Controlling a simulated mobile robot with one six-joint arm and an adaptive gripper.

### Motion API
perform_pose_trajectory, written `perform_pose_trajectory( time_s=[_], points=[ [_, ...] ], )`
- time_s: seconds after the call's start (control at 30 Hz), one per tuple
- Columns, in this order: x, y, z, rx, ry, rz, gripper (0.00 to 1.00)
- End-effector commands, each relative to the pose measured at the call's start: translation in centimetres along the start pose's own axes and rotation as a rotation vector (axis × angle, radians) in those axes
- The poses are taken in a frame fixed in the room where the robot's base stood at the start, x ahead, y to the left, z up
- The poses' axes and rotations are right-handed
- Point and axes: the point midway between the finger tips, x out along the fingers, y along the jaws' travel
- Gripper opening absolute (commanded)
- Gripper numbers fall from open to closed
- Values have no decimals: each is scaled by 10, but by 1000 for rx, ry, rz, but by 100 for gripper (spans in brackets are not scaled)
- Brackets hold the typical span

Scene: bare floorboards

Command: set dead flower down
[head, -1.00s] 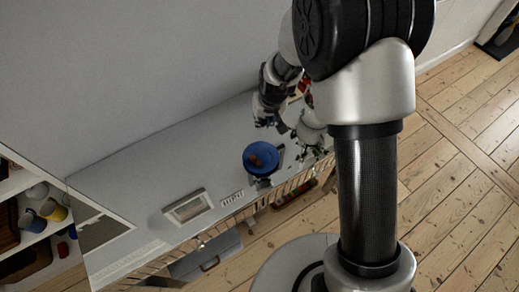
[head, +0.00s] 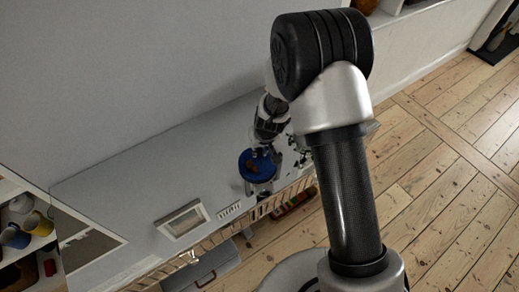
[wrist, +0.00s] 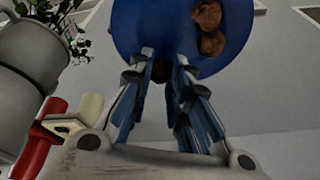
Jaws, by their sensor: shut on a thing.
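My gripper (wrist: 165,65) has its fingers close together around a small dark brown thing (wrist: 161,71), which looks like the dead flower. It is mostly hidden by the fingertips. Behind it in the wrist view is a blue plate (wrist: 145,25) with brown lumps (wrist: 209,25) on its right part. In the head view my gripper (head: 265,143) is at the far edge of the blue plate (head: 245,158), over the grey-white top. Whether the held thing touches the plate cannot be told.
A leafy plant (wrist: 45,14) and a pale rounded vessel (wrist: 30,70) stand close on the left in the wrist view, with a red object (wrist: 40,140) nearby. A framed item (head: 183,219) lies on the surface (head: 130,190). The surface's left part is largely clear.

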Motion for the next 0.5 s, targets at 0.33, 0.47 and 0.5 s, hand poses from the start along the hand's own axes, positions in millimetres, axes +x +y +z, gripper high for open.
perform_pose_trajectory(
  time_s=[0.33,0.47,0.5],
  points=[
    [6,0,2,-1,0,0,0],
    [4,0,1,0,0,0,24],
    [4,0,1,0,0,0,27]
  ],
)
